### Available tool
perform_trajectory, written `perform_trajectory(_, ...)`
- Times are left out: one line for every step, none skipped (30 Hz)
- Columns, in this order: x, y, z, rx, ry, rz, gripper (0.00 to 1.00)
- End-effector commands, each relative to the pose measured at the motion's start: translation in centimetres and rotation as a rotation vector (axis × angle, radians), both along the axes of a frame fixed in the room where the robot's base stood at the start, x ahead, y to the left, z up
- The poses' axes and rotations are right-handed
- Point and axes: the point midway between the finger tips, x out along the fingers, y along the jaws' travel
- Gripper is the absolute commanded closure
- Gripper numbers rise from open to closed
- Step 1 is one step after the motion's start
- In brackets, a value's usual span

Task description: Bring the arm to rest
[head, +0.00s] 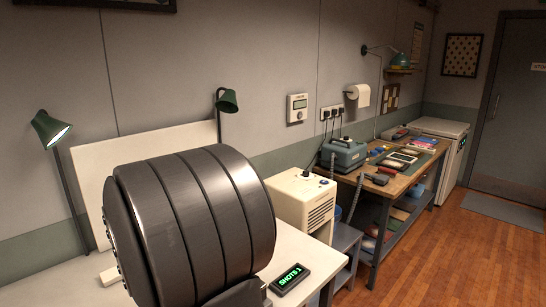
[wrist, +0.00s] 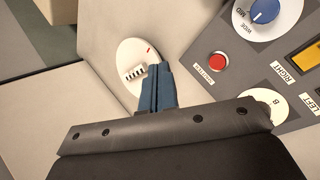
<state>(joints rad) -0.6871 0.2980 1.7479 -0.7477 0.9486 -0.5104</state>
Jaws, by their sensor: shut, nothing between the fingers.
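My gripper (wrist: 158,70) shows in the wrist view, with its blue fingers together and nothing between them. Its tips overlap the edge of a white round disc (wrist: 130,48) with black bars and a red mark; I cannot tell whether they touch it. A large dark ribbed part of my own arm fills the left middle of the head view and hides much of the white table (head: 298,250). My gripper is not visible in the head view.
A grey control panel (wrist: 240,65) with a blue knob (wrist: 264,10) and a red button (wrist: 218,61) lies right of my gripper. A small display (head: 291,280) reading "SHOTS 1" and a cream box (head: 303,202) stand beside my arm. Two green lamps (head: 50,129) (head: 228,101) flank a white board (head: 92,175).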

Motion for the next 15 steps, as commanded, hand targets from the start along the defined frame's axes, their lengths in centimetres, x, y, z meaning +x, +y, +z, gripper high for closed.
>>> perform_trajectory(0.2,-0.2,0.4,0.025,0.011,-0.049,1.00)
perform_trajectory(0.2,-0.2,0.6,0.041,0.019,-0.079,1.00)
perform_trajectory(0.3,-0.3,0.9,0.061,0.031,-0.116,1.00)
perform_trajectory(0.3,-0.3,1.1,0.075,0.039,-0.145,1.00)
perform_trajectory(0.3,-0.4,1.3,0.091,0.048,-0.172,1.00)
perform_trajectory(0.3,-0.4,1.5,0.110,0.061,-0.210,1.00)
perform_trajectory(0.3,-0.4,1.7,0.126,0.071,-0.236,1.00)
perform_trajectory(0.3,-0.4,2.0,0.140,0.081,-0.262,1.00)
perform_trajectory(0.3,-0.4,2.3,0.161,0.095,-0.297,1.00)
perform_trajectory(0.2,-0.4,2.5,0.176,0.106,-0.323,1.00)
perform_trajectory(0.2,-0.3,2.7,0.192,0.116,-0.349,1.00)
perform_trajectory(0.2,-0.3,3.0,0.212,0.132,-0.381,1.00)
perform_trajectory(0.2,-0.2,3.3,0.227,0.143,-0.405,1.00)
perform_trajectory(0.1,-0.1,3.5,0.242,0.155,-0.430,1.00)
perform_trajectory(0.0,0.0,3.8,0.262,0.172,-0.461,1.00)
